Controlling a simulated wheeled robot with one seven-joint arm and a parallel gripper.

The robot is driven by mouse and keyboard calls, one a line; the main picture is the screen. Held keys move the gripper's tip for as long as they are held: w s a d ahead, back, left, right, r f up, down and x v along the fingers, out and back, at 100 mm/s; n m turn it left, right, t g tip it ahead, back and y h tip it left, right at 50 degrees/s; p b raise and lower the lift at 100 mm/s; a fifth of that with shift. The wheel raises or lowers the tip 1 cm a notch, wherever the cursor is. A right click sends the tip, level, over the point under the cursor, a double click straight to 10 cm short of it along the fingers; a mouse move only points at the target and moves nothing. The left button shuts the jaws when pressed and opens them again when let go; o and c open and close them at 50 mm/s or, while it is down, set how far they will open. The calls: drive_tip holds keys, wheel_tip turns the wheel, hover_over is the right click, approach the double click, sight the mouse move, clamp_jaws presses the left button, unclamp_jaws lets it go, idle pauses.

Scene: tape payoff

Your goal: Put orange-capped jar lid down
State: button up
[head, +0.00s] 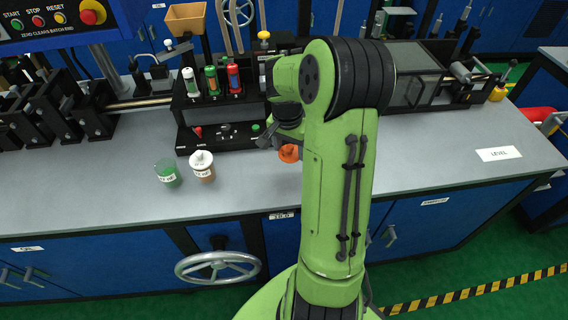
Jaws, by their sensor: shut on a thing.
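My gripper (268,137) is near the front of the black rack, in the middle of the bench, partly hidden by my own wrist. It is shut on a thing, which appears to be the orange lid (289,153). The orange lid shows just below my wrist, over the grey bench top; my arm covers part of it. I cannot tell whether it touches the bench. A green jar (167,173) and a white-capped jar with brownish contents (202,167) stand upright to the left, apart from my gripper.
A black rack (222,109) with green, white and red bottles stands behind the jars. Black machinery lines the back left and back right. The grey bench top (430,150) is clear on the right, up to a white LEVEL label (498,154). A handwheel (218,267) sticks out below the front edge.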

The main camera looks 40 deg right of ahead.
sight(291, 170)
wheel_tip(291, 170, down, 7)
drive_tip(key=shift+s+b, duration=0.1)
drive_tip(key=shift+b, duration=0.65)
drive_tip(key=shift+r, duration=0.1)
drive_tip(key=o, duration=1)
